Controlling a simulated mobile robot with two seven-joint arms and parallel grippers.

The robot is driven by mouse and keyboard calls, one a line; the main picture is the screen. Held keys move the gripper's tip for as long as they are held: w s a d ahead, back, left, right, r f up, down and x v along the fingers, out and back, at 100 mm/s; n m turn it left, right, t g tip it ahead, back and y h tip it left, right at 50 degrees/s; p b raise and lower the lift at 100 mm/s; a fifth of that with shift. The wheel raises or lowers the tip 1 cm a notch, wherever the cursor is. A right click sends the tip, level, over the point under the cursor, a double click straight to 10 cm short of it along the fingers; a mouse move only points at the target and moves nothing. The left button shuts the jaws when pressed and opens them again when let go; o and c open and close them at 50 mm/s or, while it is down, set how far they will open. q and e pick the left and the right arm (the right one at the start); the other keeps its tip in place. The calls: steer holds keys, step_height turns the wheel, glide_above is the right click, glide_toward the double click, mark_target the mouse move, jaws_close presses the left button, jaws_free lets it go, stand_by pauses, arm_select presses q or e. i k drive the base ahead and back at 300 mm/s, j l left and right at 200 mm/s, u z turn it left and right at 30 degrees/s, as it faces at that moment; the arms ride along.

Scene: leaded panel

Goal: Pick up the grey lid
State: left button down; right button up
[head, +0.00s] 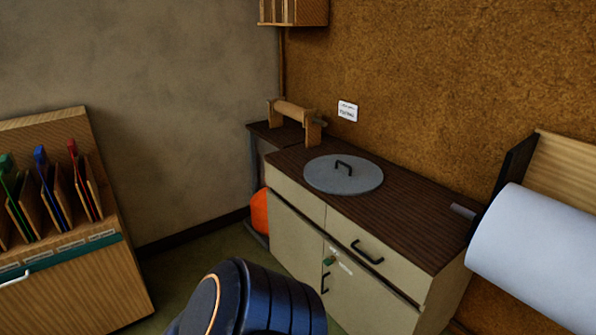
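The grey lid (325,177) is a flat round disc with a dark arched handle (344,164) on top. It lies flat on the dark wooden top of a low cabinet (395,215), near the cabinet's far end. A dark blue rounded arm part of mine shows at the bottom centre, in front of the cabinet. Neither gripper's fingers show in the head view, and nothing is touching the lid.
A wooden roller stand (291,114) is behind the lid on a dark side table. A large pale roll (540,258) juts out at the right. A wooden rack (70,255) with coloured items stands at the left. The cabinet top right of the lid is mostly clear.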

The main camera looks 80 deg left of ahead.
mark_target(334, 174)
steer(key=u, duration=2.25)
steer(key=i+j+z, duration=0.1)
steer(key=i+j, duration=0.75)
steer(key=i+j+z, duration=0.1)
steer(key=i+j, duration=0.65)
steer(key=j, duration=0.15)
